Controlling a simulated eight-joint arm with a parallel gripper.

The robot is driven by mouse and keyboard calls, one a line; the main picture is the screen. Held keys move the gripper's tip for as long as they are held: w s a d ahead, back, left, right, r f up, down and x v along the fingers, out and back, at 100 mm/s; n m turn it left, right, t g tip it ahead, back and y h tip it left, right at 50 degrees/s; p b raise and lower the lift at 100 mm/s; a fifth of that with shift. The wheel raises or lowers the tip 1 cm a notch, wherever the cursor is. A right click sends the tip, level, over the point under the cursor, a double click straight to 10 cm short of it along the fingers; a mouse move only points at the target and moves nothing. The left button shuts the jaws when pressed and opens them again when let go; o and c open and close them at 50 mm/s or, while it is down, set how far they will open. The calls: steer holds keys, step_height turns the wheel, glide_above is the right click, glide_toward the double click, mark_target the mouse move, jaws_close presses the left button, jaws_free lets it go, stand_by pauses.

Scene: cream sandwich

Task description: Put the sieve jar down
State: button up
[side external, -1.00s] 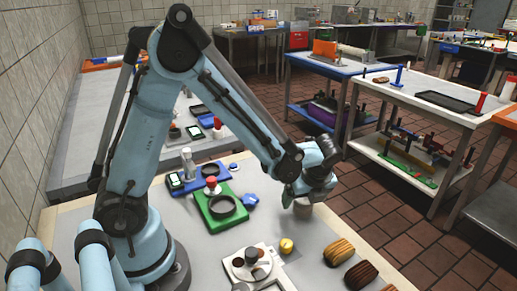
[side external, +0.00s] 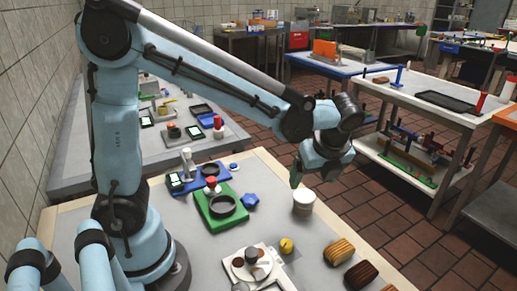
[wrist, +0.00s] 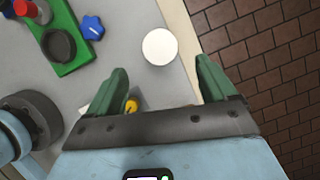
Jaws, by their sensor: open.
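The sieve jar, a white round jar (side external: 303,201), stands upright on the grey table near its far right edge. In the wrist view its round white top (wrist: 160,47) shows ahead of and between my fingers, apart from them. My gripper (wrist: 165,85) is open and empty, with two green fingers spread wide. In the side view my gripper (side external: 297,178) is above and slightly left of the jar, with one green finger showing.
A green board (side external: 219,224) with a dark ring and a red-topped item lies left of the jar, with a blue knob (side external: 250,200) between. A yellow piece (side external: 287,245) and brown ridged pieces (side external: 339,252) lie toward the front. The table edge is close behind the jar.

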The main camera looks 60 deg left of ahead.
steer(key=s+a+r+n+t+h, duration=0.1)
steer(key=s+n+t+h, duration=0.1)
steer(key=n, duration=0.8)
steer(key=s+a+r+n+t+h, duration=0.1)
steer(key=s+n+t, duration=0.3)
steer(key=n, duration=0.7)
steer(key=shift+s+r+h, duration=0.35)
steer(key=shift+s+h, duration=0.35)
steer(key=shift+s, duration=0.35)
